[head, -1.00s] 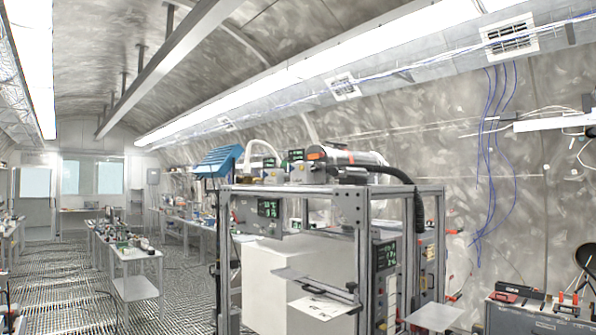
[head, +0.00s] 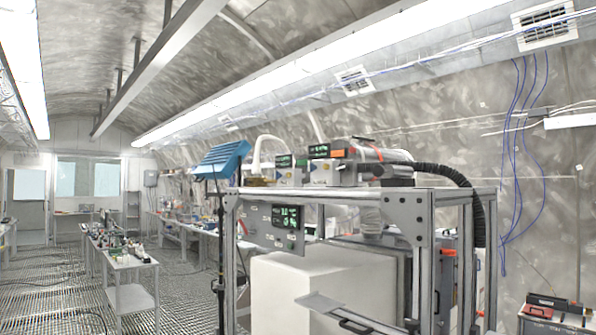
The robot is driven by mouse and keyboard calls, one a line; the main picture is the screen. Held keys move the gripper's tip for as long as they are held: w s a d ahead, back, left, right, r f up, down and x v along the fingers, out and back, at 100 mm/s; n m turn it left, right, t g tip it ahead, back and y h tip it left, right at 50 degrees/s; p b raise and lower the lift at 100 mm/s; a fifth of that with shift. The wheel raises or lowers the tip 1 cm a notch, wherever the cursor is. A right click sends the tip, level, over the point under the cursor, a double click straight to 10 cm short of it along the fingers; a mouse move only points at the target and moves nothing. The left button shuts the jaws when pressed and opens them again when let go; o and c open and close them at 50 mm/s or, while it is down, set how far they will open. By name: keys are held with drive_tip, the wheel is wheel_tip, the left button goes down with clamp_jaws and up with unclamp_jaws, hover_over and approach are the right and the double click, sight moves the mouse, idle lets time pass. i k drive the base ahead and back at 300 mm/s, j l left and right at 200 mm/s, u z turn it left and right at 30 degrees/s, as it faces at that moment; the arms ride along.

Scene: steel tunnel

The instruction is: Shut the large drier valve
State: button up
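I cannot pick out the large drier valve for certain in the head view. A metal-framed equipment rack (head: 408,235) stands close ahead, right of centre. A grey panel with a green display (head: 288,216) is mounted on its front left, with a small red part (head: 243,227) at the panel's left end. Whether this red part belongs to a valve is too small to tell. My gripper is not in view.
A white box (head: 300,290) sits inside the rack, with a grey shelf (head: 350,316) jutting out in front. Instruments (head: 318,170) and a black hose (head: 460,180) are on top. A bench (head: 130,262) stands left; open grated floor (head: 185,285) lies between.

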sight(310, 166)
drive_tip(key=i+j, duration=0.25)
drive_tip(key=i, duration=0.2)
drive_tip(key=i+j, duration=0.25)
drive_tip(key=i, duration=0.2)
drive_tip(key=j+u, duration=0.05)
